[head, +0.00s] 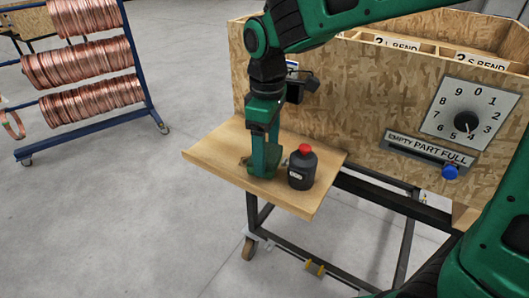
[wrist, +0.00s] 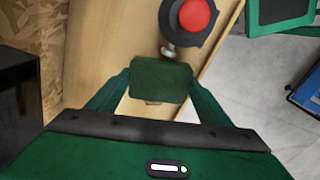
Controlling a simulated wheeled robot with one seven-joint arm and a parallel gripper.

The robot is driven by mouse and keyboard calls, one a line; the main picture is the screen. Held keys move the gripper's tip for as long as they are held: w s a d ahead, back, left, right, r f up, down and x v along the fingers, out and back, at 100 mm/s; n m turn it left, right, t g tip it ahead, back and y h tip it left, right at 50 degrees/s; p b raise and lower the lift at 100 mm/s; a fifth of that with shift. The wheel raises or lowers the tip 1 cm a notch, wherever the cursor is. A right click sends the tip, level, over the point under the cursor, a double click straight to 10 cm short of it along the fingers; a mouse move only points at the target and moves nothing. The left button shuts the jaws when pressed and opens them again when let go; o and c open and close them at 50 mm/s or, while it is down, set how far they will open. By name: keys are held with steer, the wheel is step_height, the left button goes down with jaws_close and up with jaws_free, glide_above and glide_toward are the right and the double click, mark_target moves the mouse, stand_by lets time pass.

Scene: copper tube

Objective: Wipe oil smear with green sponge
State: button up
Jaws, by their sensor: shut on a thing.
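My gripper (head: 263,172) points down over the wooden side shelf (head: 215,155), low at its surface. In the wrist view, its two green fingers (wrist: 160,88) are closed on the sides of a dark green block, the green sponge (wrist: 160,78). In the head view the sponge is hard to tell from the green fingers. Whether it touches the shelf is not clear. A small dark brownish patch (head: 244,162) shows just left of the gripper; I cannot tell whether it is the oil smear.
A black bottle with a red cap (head: 302,170) stands close right of my gripper, also in the wrist view (wrist: 189,18). A chipboard bin cabinet (head: 375,115) with a dial (head: 467,122) rises behind. A rack of copper coils (head: 85,65) stands left. The shelf's left part is clear.

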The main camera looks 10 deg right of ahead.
steer(key=shift+r, duration=2.2)
steer(key=shift+r, duration=1.55)
